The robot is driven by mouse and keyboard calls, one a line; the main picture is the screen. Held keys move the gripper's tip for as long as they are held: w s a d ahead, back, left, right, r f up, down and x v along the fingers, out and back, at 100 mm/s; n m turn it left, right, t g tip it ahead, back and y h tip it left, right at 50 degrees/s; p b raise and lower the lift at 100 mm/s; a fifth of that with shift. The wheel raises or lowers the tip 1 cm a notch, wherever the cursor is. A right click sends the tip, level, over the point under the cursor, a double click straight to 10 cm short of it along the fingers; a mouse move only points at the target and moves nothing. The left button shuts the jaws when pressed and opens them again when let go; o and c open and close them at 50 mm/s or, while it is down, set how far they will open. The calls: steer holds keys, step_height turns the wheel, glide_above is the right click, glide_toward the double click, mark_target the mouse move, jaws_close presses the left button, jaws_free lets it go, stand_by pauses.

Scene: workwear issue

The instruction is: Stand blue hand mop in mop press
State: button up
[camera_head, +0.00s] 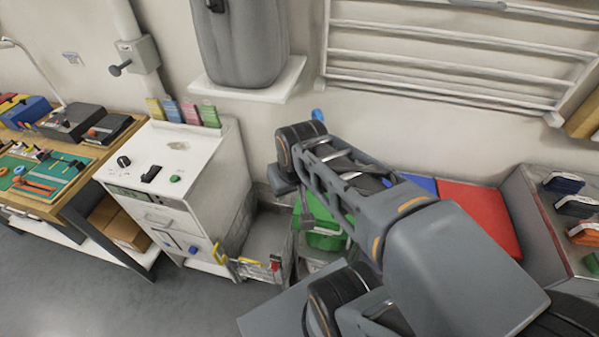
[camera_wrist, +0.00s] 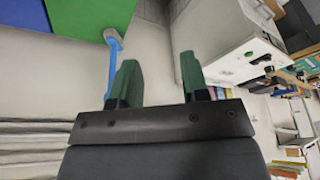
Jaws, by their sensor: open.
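The blue hand mop (camera_wrist: 112,70) shows in the wrist view as a blue handle with a pale grey end, just left of the left finger. Its grey end is close to a green panel. My gripper (camera_wrist: 158,72) is open with two green fingers and nothing between them. In the head view a small blue tip (camera_head: 318,115) shows behind my arm and may be the mop's handle. My arm hides most of that area, and I cannot make out the gripper's fingers there. A green container (camera_head: 322,238) shows partly below my arm; I cannot tell whether it is the mop press.
A white cabinet (camera_head: 180,165) stands left of my arm, and a workbench (camera_head: 75,200) with tools is at the far left. A red panel (camera_head: 480,215) and a bin with dark and orange items (camera_head: 575,215) are right. A wall rack (camera_head: 450,60) hangs above.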

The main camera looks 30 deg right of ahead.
steer(key=w+d+m+g, duration=0.1)
steer(key=w+d+m, duration=0.2)
steer(key=w+d, duration=0.7)
steer(key=n+t, duration=0.2)
glide_toward(318, 111)
steer(key=p+x, duration=0.1)
steer(key=x, duration=0.6)
steer(key=shift+w+f, duration=0.15)
steer(key=shift+p+x, duration=1.15)
steer(key=shift+x, duration=1.45)
steer(key=shift+d, duration=0.1)
jaws_close()
